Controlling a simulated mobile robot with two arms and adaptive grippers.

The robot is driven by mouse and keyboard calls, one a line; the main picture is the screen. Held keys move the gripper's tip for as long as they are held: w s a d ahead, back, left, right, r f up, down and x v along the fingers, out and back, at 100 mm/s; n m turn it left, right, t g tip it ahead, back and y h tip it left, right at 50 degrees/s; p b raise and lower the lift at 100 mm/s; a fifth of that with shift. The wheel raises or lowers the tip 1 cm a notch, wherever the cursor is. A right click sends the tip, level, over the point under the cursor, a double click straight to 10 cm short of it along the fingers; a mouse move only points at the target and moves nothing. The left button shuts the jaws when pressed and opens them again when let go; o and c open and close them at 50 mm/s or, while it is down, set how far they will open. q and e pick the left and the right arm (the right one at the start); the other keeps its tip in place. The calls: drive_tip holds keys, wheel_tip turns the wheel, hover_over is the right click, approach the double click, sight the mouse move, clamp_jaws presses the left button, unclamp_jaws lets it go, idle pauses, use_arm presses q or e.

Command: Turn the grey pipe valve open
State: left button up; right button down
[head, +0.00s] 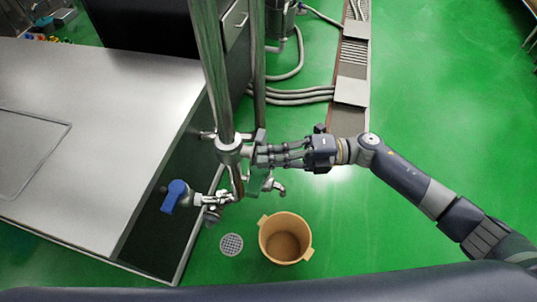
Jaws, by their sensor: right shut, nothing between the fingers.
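A grey metal pipe (213,60) comes down in the head view to a pale round collar (230,150). Below it are metal pipe fittings (212,199) with a blue handle (175,196) at the left, and a small metal spout (275,187) at the right. I cannot tell for certain which part is the grey valve's handle; my fingers may hide some of it. My right gripper (262,156) reaches in from the right, its fingertips close beside the collar and pipe. It is shut and holds nothing; whether it touches the pipe is unclear. My left gripper is out of view.
A tan bucket (285,257) stands on the green floor below the spout, beside a round floor drain (231,244). A steel-topped counter (110,120) fills the left. Hoses (300,95) and a floor channel (352,70) lie behind. The floor at the right is clear.

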drive_tip(key=d, duration=1.2)
drive_tip(key=shift+w+f, duration=0.15)
drive_tip(key=shift+w, duration=0.05)
